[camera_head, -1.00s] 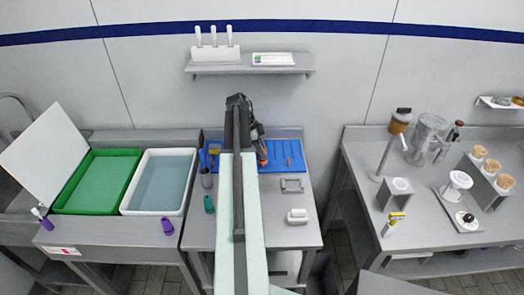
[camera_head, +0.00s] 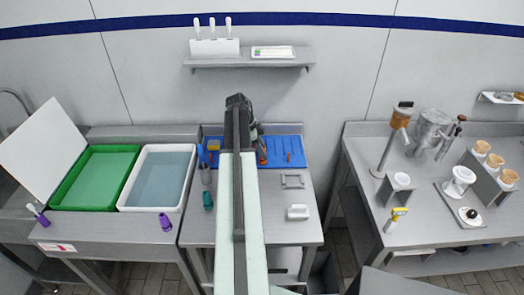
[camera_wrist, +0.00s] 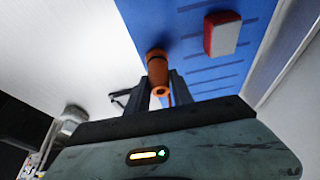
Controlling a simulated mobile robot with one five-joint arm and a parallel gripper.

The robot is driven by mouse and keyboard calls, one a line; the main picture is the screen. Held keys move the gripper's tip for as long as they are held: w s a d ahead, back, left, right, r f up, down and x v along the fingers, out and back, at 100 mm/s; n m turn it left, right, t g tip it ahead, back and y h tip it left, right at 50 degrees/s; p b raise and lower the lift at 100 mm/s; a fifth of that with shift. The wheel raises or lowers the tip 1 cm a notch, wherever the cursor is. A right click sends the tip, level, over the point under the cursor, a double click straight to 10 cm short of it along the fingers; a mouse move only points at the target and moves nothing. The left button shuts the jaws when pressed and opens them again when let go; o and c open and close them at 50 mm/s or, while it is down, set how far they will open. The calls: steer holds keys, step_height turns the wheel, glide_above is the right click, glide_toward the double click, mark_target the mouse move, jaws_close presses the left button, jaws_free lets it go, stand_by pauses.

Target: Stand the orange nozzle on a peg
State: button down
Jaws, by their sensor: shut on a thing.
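My gripper (camera_wrist: 162,85) is shut on the orange nozzle (camera_wrist: 157,68), which sits upright in the wrist picture between the two fingers. The blue mat (camera_wrist: 190,50) lies beyond it. In the head view my gripper (camera_head: 259,143) is over the blue mat (camera_head: 278,143) on the middle table, partly hidden by my arm. The nozzle shows there as a small orange spot (camera_head: 262,156). I cannot tell whether the held nozzle touches the mat or a peg.
A red and white block (camera_wrist: 222,35) is near the nozzle in the wrist view. A teal nozzle (camera_head: 207,200), a grey frame (camera_head: 293,181) and a white block (camera_head: 298,212) stand on the middle table. A white tub (camera_head: 157,182) is left. The right table (camera_head: 420,235) holds several tools.

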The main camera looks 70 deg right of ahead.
steer(key=c, duration=1)
jaws_free()
steer(key=shift+c, duration=0.2)
steer(key=shift+r, duration=0.1)
steer(key=p+v, duration=0.7)
steer(key=shift+r, duration=0.3)
steer(key=shift+w, duration=0.1)
